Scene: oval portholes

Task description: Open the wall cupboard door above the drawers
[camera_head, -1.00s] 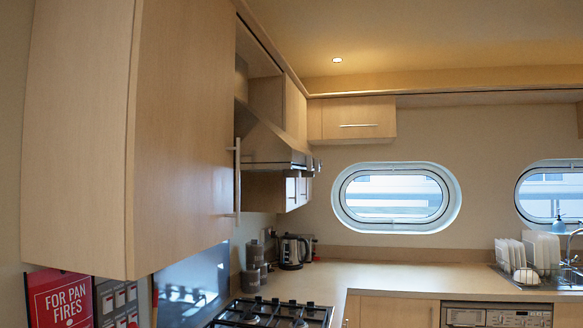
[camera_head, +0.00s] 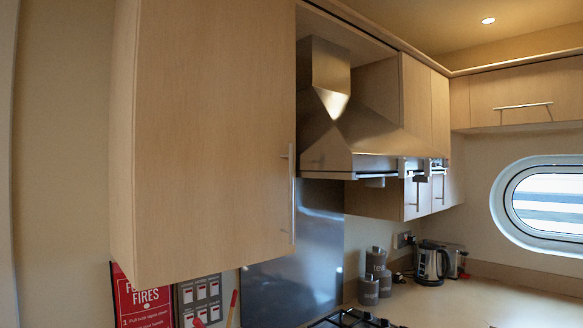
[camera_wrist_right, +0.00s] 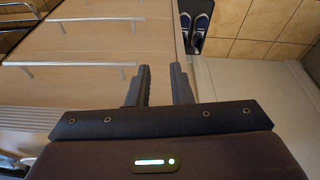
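A large pale wood wall cupboard (camera_head: 215,130) fills the left of the head view, its door closed. A vertical metal bar handle (camera_head: 291,195) is on the door's right edge. Drawers (camera_wrist_right: 95,45) with metal bar handles show at the left of the right wrist view, closed. My right gripper (camera_wrist_right: 161,67) shows there with its two dark fingers apart and nothing between them. It is beside the drawer fronts, not touching a handle as far as I can see. Neither gripper shows in the head view, and the left one is in no view.
A steel cooker hood (camera_head: 360,140) stands right of the cupboard, above a hob (camera_head: 350,320). Smaller closed wall cupboards (camera_head: 425,105) lie beyond it. A kettle (camera_head: 431,263) is on the worktop. Shoes (camera_wrist_right: 197,25) lie on the floor near the drawers.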

